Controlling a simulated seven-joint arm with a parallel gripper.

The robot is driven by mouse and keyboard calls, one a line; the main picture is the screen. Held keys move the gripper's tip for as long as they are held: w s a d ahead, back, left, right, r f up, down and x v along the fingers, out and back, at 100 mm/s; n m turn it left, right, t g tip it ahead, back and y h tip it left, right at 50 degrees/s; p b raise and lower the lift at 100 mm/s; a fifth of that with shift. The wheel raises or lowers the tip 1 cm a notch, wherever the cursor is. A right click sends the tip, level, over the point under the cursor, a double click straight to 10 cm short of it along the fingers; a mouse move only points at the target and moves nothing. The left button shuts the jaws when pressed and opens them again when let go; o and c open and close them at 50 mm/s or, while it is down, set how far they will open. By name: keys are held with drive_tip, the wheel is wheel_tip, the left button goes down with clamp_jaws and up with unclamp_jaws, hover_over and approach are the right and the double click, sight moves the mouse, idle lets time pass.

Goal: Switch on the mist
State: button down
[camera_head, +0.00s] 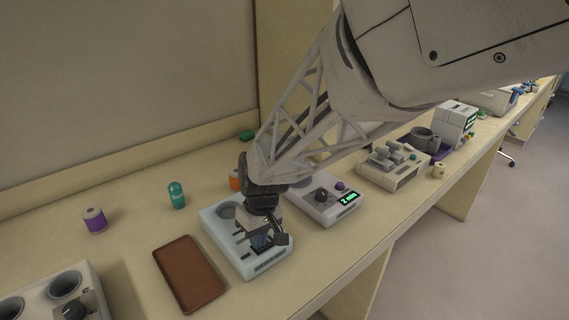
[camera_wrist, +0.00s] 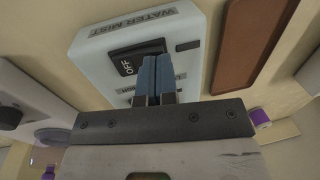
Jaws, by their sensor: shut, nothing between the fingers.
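The water mist unit (camera_head: 222,240) is a pale blue-white box on the counter, with a round recess in its top. In the wrist view the unit (camera_wrist: 100,68) carries a "WATER MIST" label and a black rocker switch (camera_wrist: 124,58) with "OFF" on its visible part. My gripper (camera_head: 262,245) is above the unit's front part, fingers pointing down. In the wrist view its blue fingertips (camera_wrist: 157,62) are shut together, empty, and cover part of the switch. I cannot tell whether they touch it.
A brown tray (camera_head: 189,274) lies left of the unit. A box with a green display (camera_head: 348,198) stands close on the right. A teal bottle (camera_head: 176,195), a purple-banded spool (camera_head: 95,220) and an orange item (camera_head: 235,180) stand behind. A two-cup device (camera_head: 90,283) is at lower left.

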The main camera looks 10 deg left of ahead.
drive_tip(key=shift+f, duration=0.1)
drive_tip(key=shift+s+a+f, duration=0.1)
idle(0.4)
drive_tip(key=shift+w+d+r, duration=0.35)
drive_tip(key=shift+w+d, duration=0.2)
drive_tip(key=shift+r, duration=0.15)
wheel_tip(320, 180, up, 14)
drive_tip(key=s+a, duration=0.1)
drive_tip(key=shift+s+a+f, duration=0.2)
drive_tip(key=shift+s+a, duration=0.05)
idle(0.6)
drive_tip(key=shift+d, duration=0.15)
